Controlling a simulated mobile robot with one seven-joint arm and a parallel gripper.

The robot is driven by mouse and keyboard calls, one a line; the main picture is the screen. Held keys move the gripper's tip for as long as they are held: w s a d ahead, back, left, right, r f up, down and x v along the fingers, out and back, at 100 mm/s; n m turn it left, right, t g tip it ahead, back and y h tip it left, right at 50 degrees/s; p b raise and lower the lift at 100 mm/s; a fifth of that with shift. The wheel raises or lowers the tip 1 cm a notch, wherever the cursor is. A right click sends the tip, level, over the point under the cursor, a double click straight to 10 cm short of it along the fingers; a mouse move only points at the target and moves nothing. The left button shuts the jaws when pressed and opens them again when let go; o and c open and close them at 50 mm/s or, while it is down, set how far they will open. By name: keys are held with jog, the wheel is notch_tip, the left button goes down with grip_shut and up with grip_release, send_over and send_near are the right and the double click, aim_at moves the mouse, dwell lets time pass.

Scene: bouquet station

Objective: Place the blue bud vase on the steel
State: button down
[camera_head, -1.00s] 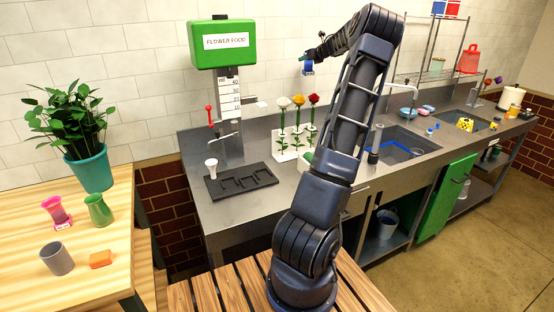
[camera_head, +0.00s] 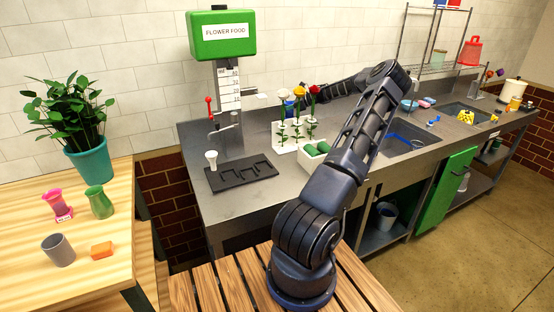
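A small blue thing (camera_head: 289,105), which looks like the blue bud vase, shows behind the roses near the back of the steel counter (camera_head: 262,200). My gripper (camera_head: 297,100) is at it, with my forearm reaching in from the right. The roses partly hide the fingers and the vase. The gripper appears shut on the vase, though the finger contact is not clear. I cannot tell whether the vase's base touches the steel.
A white rack with white, yellow and red roses (camera_head: 312,92) stands in front of my gripper. Beside it are a white tray with green pieces (camera_head: 318,149) and a black slotted tray (camera_head: 240,173). The green flower food dispenser (camera_head: 222,38) stands left. A sink (camera_head: 408,138) is right.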

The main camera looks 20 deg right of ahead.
jog(key=shift+s+a+f+n+g+y, duration=0.15)
jog(key=shift+a+f+n+g+y, duration=0.25)
jog(key=shift+a+f, duration=0.65)
jog(key=shift+s+a+f+n+g+y, duration=0.2)
jog(key=shift+a+f+n+g, duration=0.3)
jog(key=shift+a+f, duration=0.5)
jog(key=shift+s+a+f+n+g+y, duration=0.1)
jog(key=shift+a+f+n+g+y, duration=0.3)
jog(key=shift+a+f, duration=0.65)
jog(key=c, duration=0.9)
grip_release()
jog(key=shift+f, duration=0.1)
jog(key=shift+o, duration=0.2)
jog(key=v, duration=1.2)
jog(key=shift+r, duration=0.35)
jog(key=shift+a, duration=0.1)
